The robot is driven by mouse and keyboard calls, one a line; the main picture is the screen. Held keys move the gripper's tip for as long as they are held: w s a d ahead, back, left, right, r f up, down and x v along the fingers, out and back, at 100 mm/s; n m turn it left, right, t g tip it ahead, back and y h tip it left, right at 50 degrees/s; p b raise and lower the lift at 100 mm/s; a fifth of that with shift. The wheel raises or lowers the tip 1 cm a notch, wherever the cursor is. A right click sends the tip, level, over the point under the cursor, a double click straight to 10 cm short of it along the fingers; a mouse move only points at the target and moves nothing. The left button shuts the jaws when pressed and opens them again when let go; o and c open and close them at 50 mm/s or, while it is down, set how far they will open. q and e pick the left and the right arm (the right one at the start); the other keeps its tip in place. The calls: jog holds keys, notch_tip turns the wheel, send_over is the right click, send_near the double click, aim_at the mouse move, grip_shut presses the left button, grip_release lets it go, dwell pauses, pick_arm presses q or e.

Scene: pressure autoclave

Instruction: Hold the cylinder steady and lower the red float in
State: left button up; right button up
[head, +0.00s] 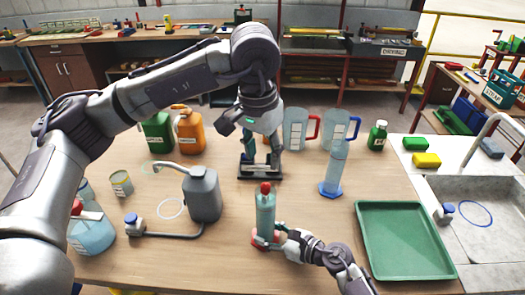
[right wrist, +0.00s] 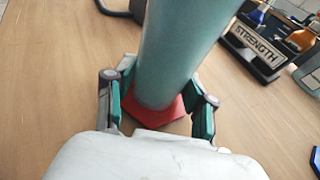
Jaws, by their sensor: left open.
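A teal cylinder (head: 265,215) with a red foot stands upright near the table's front middle; its lower part shows in the right wrist view (right wrist: 172,50). A small red piece (head: 265,188), apparently the float, sits at its top; how deep it sits is unclear. My right gripper (head: 267,239) is low at the foot, with one finger on each side, seemingly closed against it; the fingers flank the red foot (right wrist: 160,112) in the right wrist view. My left gripper (head: 262,158) is open, pointing down above and behind the cylinder, with nothing visible between its fingers.
A black stand labelled STRENGTH (right wrist: 258,48) is behind the cylinder, near my left gripper. A blue cylinder (head: 336,168) and two jugs (head: 296,130) stand right of it. A grey can (head: 203,195) is at left. A green tray (head: 405,268) lies at right, beside the sink.

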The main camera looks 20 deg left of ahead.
jog(key=o, duration=0.4)
jog(key=shift+c, duration=0.2)
